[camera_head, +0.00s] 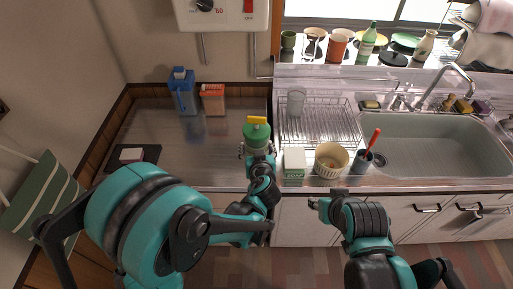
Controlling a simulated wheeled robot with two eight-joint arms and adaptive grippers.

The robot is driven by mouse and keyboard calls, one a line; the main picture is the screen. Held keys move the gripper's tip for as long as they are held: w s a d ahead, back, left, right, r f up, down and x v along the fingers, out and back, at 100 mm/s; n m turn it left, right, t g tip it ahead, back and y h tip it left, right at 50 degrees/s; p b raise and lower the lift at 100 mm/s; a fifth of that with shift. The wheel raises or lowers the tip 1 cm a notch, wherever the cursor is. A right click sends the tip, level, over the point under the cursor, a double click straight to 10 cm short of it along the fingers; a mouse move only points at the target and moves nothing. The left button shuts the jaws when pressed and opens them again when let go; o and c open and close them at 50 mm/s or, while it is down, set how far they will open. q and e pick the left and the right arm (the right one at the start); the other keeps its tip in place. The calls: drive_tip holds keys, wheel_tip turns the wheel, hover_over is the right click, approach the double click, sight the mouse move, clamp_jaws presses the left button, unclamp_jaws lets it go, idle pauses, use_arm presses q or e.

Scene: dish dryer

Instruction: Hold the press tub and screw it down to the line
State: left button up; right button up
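The press tub (257,138) has a green lid with a yellow handle (256,120) on top and a paler body below. It stands upright near the counter's front edge, left of the dish rack. My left gripper (258,154) is at the tub's near side, with a finger on either side of the body. Whether the fingers press on it is too small to tell. The line on the tub cannot be made out. My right gripper (318,204) is below and in front of the counter edge, apart from the tub, and its finger opening is unclear.
A white-and-green box (294,163), a cream bowl (331,161) and a grey cup (361,162) with a red-handled tool stand right of the tub. Behind are a wire rack (325,118), and blue (183,95) and orange (213,100) cartons. The counter left is mostly clear.

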use_arm(q)
drive_tip(key=w+a+b, duration=0.1)
drive_tip(key=w+a, duration=0.5)
drive_tip(key=a, duration=0.3)
drive_tip(key=shift+w+a, duration=0.15)
drive_tip(key=shift+a, duration=0.2)
idle(0.6)
drive_tip(key=shift+f+b, duration=3.7)
drive_tip(key=shift+f, duration=1.4)
drive_tip(key=shift+f, duration=0.35)
